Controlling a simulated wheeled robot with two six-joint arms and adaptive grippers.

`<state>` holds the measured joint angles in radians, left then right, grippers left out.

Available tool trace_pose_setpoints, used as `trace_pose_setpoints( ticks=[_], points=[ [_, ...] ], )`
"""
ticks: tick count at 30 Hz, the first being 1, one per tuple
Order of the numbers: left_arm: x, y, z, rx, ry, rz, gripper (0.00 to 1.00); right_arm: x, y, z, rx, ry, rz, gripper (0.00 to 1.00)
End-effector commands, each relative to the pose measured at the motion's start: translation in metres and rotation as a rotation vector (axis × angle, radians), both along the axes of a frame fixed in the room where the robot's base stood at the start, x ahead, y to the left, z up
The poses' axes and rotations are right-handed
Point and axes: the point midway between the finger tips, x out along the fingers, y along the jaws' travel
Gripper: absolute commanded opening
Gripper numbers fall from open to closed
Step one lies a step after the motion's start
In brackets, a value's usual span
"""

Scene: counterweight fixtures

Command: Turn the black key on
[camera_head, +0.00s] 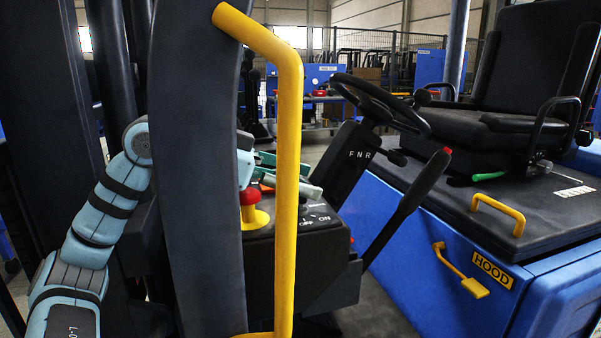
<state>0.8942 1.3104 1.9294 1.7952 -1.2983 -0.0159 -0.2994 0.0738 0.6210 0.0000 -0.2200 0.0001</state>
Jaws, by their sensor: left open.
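The dark control panel (318,214) carries white OFF and ON lettering beside the yellow grab bar. The black key cannot be made out clearly against the dark panel near this lettering. My left arm comes in from the left and passes behind the dark pillar. My left gripper (311,189), grey and green, is open just above the panel, close to the lettering. The yellow grab bar hides part of it, so I cannot tell whether it touches the key. My right gripper is not in view.
The yellow grab bar (289,150) and dark pillar (196,150) stand in front of the panel. A red knob (249,197) on a yellow base is left of the lettering. A steering wheel (382,103), red-tipped lever (407,205) and black seat (520,90) are to the right.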

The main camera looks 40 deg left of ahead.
Motion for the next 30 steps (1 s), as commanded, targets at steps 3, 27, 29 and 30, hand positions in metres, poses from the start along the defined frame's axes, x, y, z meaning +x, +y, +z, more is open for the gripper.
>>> trace_pose_setpoints(
  ticks=[3, 27, 29, 30],
  points=[
    [0.0035, -0.0031, -0.0018, 0.001, -0.001, 0.000, 0.50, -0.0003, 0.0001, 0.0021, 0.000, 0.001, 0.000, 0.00],
    [0.0038, -0.0023, -0.0019, -0.001, 0.002, -0.029, 0.01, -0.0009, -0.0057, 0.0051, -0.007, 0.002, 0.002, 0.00],
    [0.0039, -0.0022, -0.0016, -0.002, 0.002, -0.049, 0.01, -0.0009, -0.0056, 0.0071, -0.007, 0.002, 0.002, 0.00],
    [0.0039, -0.0022, -0.0012, -0.003, 0.003, -0.067, 0.01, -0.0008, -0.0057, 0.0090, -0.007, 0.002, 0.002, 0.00]
  ],
)
